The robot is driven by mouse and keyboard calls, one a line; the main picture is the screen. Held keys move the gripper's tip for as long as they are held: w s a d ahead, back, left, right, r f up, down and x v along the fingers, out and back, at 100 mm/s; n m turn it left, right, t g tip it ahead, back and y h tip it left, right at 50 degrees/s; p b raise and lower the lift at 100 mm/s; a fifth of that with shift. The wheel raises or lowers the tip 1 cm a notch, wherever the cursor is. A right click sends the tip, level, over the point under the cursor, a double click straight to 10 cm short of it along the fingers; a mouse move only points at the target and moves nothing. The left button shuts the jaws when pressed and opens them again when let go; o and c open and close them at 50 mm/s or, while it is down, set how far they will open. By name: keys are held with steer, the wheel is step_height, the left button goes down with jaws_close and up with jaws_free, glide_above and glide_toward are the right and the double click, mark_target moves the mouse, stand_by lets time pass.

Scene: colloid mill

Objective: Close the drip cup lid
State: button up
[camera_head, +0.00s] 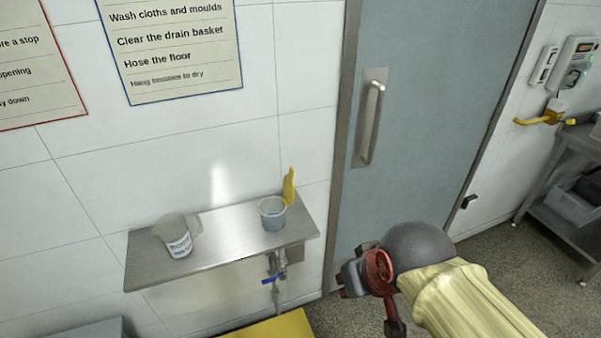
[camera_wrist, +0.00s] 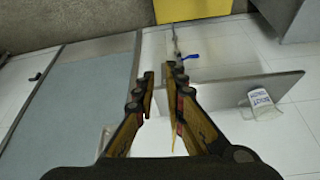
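The drip cup (camera_head: 272,214) is a small grey cup near the right end of a steel wall shelf. Its yellow lid (camera_head: 289,187) stands raised, about upright, at the cup's right rim. My gripper (camera_head: 366,298) is to the right of the shelf and in front of the door, apart from the cup and lid. In the wrist view its two fingers (camera_wrist: 160,80) show a narrow gap with nothing clearly held. A thin yellowish sliver shows by the right finger; I cannot tell whether it is the lid. The cup is not visible there, probably behind that finger.
A labelled pale jug (camera_head: 177,238) stands on the left of the shelf (camera_head: 222,240). A tap with a blue lever (camera_head: 273,278) hangs below the shelf. A grey door with a metal handle (camera_head: 371,124) is behind my arm. A yellow surface (camera_head: 275,328) lies below.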

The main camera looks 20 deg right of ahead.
mark_target(289, 185)
steer(key=d+f+g, duration=0.1)
steer(key=w+d+f+m+g+p, duration=0.1)
steer(key=w+d+f+m+p, duration=0.1)
steer(key=d+f, duration=0.1)
steer(key=shift+g, duration=0.4)
jaws_close()
steer(key=w+d+f+m+g+y+p, duration=0.1)
steer(key=w+f+m+g+y+p, duration=0.1)
steer(key=w+f+m+y+p, duration=0.5)
steer(key=w+d+f+m+t+y, duration=0.1)
steer(key=w+d+t+y, duration=0.25)
steer(key=w, duration=0.55)
steer(key=w+d+f+m+t+y, duration=0.1)
steer(key=w+d+m+t+y, duration=0.15)
steer(key=w+t+y, duration=0.4)
steer(key=w+d+r+n+t+h, duration=0.2)
steer(key=w+d+r+n+t, duration=0.15)
steer(key=w+r, duration=0.4)
steer(key=s+a+x, duration=0.2)
steer(key=x, duration=1)
steer(key=shift+r+g, duration=0.2)
steer(key=shift+g, duration=0.15)
